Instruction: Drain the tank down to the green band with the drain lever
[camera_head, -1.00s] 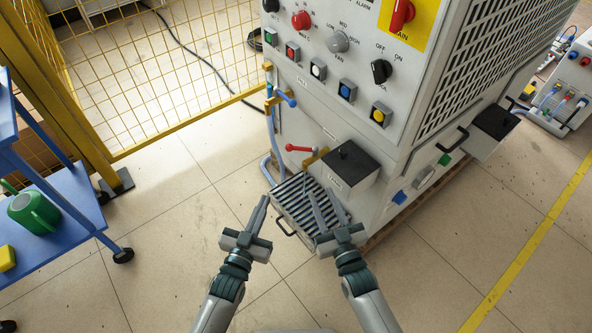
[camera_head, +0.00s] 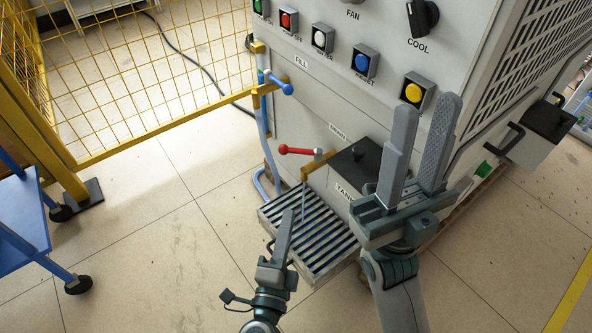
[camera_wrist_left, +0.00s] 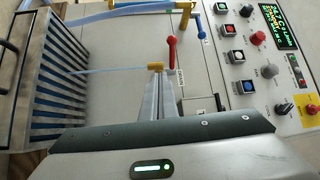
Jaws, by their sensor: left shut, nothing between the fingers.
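The red drain lever (camera_head: 298,151) points left from the brass drain spout (camera_head: 318,166) on the machine's front. It also shows in the left wrist view (camera_wrist_left: 172,52). A thin pale stream (camera_wrist_left: 110,70) runs from the spout to the slatted drain grate (camera_head: 325,262). The tank box (camera_head: 338,190), labelled TANK with a black lid, is partly hidden by my right gripper. I cannot make out a green band or water level. My left gripper (camera_head: 288,214) is shut and empty, over the grate and below the lever. My right gripper (camera_head: 428,112) is open and empty before the machine.
A blue fill lever (camera_head: 280,87) sits above left of the drain lever, with a bluish vertical tube (camera_head: 265,130) below it. Panel buttons, including a yellow one (camera_head: 414,92), are above. A blue cart (camera_head: 28,225) stands left; floor between is clear.

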